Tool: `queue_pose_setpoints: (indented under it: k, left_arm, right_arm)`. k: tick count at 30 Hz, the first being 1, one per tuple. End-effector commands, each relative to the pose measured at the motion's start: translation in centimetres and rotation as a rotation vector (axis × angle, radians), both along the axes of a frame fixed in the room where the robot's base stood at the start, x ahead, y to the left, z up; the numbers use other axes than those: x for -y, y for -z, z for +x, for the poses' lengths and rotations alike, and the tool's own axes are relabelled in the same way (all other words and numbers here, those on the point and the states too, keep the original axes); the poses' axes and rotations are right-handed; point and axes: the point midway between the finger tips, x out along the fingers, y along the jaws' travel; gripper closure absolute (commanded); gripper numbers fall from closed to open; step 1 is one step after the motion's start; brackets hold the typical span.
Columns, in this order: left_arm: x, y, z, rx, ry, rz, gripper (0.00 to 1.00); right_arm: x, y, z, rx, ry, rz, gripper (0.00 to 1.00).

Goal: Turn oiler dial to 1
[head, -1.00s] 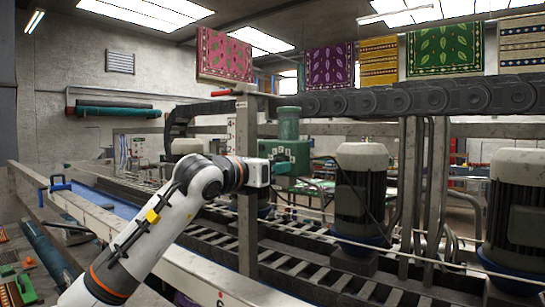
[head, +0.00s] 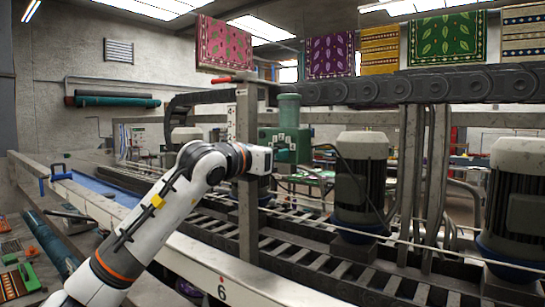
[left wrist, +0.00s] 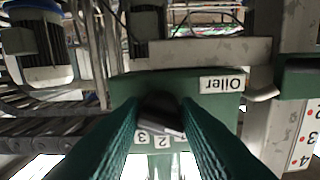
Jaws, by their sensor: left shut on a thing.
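The oiler is a green box (head: 304,138) with a green cylinder (head: 289,108) on top, beside the grey post in the head view. In the left wrist view, which is upside down, its green face (left wrist: 215,100) bears the label "Oiler" (left wrist: 222,84). A dark dial (left wrist: 160,106) sits in its middle. White number tiles (left wrist: 161,141) lie along the face edge; 2 and 3 can be read, the rest is hidden by the fingers. My left gripper (head: 284,155) is at the box front, its green fingers (left wrist: 160,114) shut on the dial. The dial's exact setting cannot be told.
A grey post (head: 247,190) stands just left of the oiler. A drag chain (head: 400,90) runs above, and grey motors (head: 360,185) stand to the right. Slatted rails (head: 290,250) lie below. A numbered white strip (left wrist: 305,135) is beside the oiler.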

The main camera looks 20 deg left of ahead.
Motion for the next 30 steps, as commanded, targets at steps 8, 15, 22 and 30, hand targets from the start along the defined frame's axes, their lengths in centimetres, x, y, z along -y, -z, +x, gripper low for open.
queue_pose_setpoints:
  k: [8, 15, 22, 30]
  left_arm:
    - [-0.1, 0.2, 0.0, 0.067, 0.000, 0.172, 0.93]
    - [-0.1, 0.0, 0.0, 0.128, -0.001, 0.337, 0.93]
    - [-0.1, 0.0, 0.0, 0.167, 0.001, 0.452, 0.93]
    - [-0.1, -0.2, 0.0, 0.190, 0.001, 0.512, 0.93]
  right_arm:
    - [0.0, 2.1, 0.0, -0.001, 0.000, 0.000, 0.64]
    - [-0.1, 3.1, -0.1, -0.001, 0.000, 0.001, 0.64]
    - [-0.2, 3.6, -0.1, -0.001, 0.000, 0.003, 0.64]
    - [-0.3, 3.8, -0.1, -0.001, 0.000, 0.004, 0.64]
